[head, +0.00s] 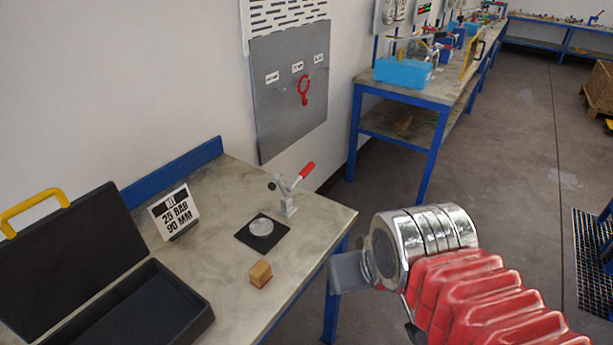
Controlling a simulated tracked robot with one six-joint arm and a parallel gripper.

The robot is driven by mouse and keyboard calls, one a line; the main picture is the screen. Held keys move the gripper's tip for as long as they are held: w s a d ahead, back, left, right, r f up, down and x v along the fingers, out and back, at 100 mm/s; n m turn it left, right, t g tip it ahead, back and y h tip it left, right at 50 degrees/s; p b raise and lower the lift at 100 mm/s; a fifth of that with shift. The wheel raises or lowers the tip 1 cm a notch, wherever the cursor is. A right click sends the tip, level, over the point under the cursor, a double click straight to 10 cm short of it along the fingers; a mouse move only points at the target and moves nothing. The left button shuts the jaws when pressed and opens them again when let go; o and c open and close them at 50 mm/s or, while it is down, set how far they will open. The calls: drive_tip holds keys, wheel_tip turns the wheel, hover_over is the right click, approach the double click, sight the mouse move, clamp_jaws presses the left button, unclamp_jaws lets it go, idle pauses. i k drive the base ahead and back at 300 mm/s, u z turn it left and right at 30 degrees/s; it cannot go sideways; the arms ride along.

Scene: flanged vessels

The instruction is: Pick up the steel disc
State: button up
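The steel disc (261,226) is a small, shiny round piece in the head view. It lies flat on a square black pad (247,240) on the near workbench. My gripper (349,272) is to the right of the disc, past the bench's right edge, at the end of my arm with its chrome wrist and red bellows. It is clearly apart from the disc. I see it side-on as a grey block, and the gap between its fingers does not show. I see nothing held in it.
A toggle clamp (289,197) with a red handle stands behind the pad. A wooden block (260,274) sits in front. A sign (174,212) reading "25 BAR 90 MM" and an open black case (157,308) are to the left. The bench's right end is bare.

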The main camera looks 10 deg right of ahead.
sight(262, 229)
drive_tip(key=k, duration=1.35)
drive_tip(key=u, duration=0.2)
drive_tip(key=i, duration=0.6)
drive_tip(key=u, duration=0.8)
drive_tip(key=i, duration=0.85)
drive_tip(key=u, duration=0.3)
